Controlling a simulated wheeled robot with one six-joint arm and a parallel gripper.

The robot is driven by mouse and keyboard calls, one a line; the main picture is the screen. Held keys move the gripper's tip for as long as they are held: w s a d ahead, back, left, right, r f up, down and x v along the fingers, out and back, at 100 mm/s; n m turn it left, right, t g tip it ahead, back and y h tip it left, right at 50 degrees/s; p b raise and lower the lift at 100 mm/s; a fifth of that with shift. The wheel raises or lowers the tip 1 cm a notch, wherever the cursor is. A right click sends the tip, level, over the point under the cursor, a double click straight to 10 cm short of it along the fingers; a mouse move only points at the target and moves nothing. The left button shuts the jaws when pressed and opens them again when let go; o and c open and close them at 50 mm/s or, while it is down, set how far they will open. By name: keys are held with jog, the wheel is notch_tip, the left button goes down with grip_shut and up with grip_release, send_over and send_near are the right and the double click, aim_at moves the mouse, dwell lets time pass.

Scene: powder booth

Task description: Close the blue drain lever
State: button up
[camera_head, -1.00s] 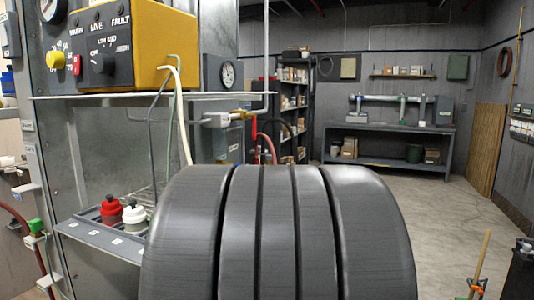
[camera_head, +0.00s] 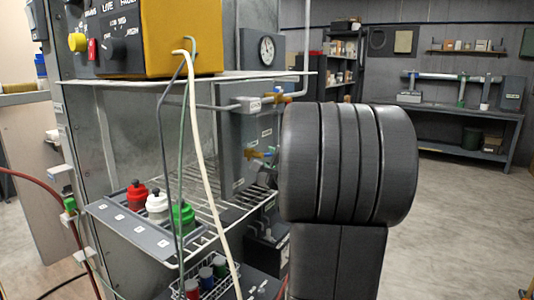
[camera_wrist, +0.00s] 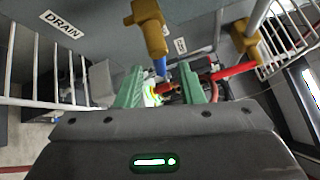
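A brass valve (camera_wrist: 150,28) hangs near the top middle of the wrist view, with a short blue lever (camera_wrist: 160,66) pointing toward my gripper. A DRAIN label (camera_wrist: 62,23) is on the grey panel to its left.
A second brass valve (camera_wrist: 246,38) with a red lever (camera_wrist: 232,71) is close on the right in the wrist view. A wire rack (camera_head: 225,208) and red, white and green bottles (camera_head: 157,206) are left of my arm. Open floor lies right.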

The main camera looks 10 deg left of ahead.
aim_at(269, 156)
jog(key=shift+p+x, duration=0.3)
jog(key=shift+x, duration=2.45)
jog(key=shift+s, duration=0.1)
jog(key=shift+c, duration=0.4)
grip_shut()
